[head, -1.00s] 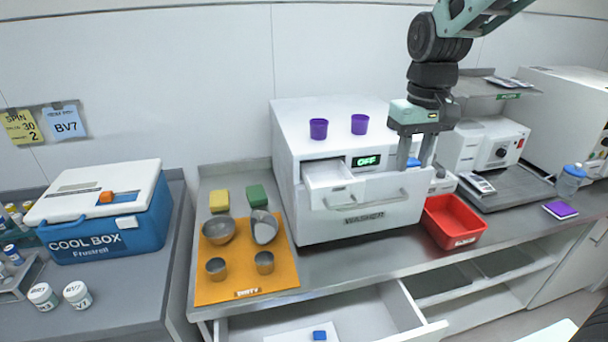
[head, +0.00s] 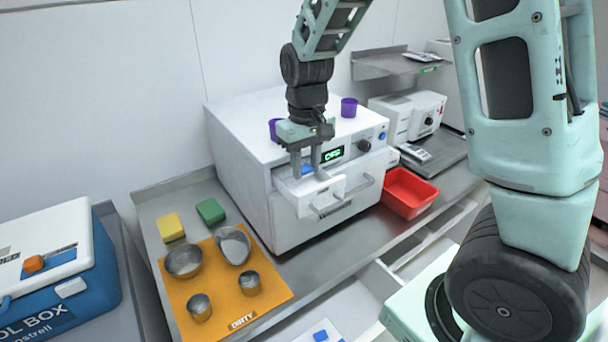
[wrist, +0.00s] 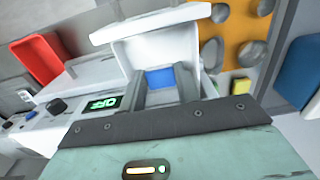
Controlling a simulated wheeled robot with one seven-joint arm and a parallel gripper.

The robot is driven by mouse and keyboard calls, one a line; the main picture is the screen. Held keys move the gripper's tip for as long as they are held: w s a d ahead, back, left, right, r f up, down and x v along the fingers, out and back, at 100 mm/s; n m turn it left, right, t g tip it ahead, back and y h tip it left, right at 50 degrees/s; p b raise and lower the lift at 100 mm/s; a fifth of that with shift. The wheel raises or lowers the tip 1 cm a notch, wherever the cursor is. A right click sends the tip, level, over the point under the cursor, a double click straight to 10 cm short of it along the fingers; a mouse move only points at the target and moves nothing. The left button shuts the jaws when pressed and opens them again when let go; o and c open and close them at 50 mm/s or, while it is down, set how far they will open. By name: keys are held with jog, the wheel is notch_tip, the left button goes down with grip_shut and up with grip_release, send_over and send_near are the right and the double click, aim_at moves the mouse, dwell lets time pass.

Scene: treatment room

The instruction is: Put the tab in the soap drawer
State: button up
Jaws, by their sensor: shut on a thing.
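The washer (head: 262,196) is a white box with an "OFF" display, and its soap drawer (head: 329,199) is pulled out at the upper left of its front. My gripper (head: 307,175) points down over the open soap drawer, its fingertips at or just inside the drawer's rim. It is shut on a blue tab (head: 307,168), which shows between the fingers in the wrist view (wrist: 160,78). The soap drawer also fills the middle of the wrist view (wrist: 150,52). I cannot tell whether the tab touches the drawer floor. Another blue tab (head: 320,336) lies in the open lower drawer.
Two purple cups (head: 349,107) stand on the washer. A red bin (head: 409,193) sits to its right. An orange mat (head: 216,317) with metal bowls and cups lies at left, near yellow (head: 170,227) and green (head: 210,211) sponges. A blue cool box (head: 95,285) stands far left.

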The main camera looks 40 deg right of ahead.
aim_at(306, 169)
jog(key=shift+f+p, duration=0.35)
jog(key=shift+f, duration=1.45)
jog(key=shift+f, duration=0.2)
jog(key=o, duration=0.9)
jog(key=shift+r, duration=0.2)
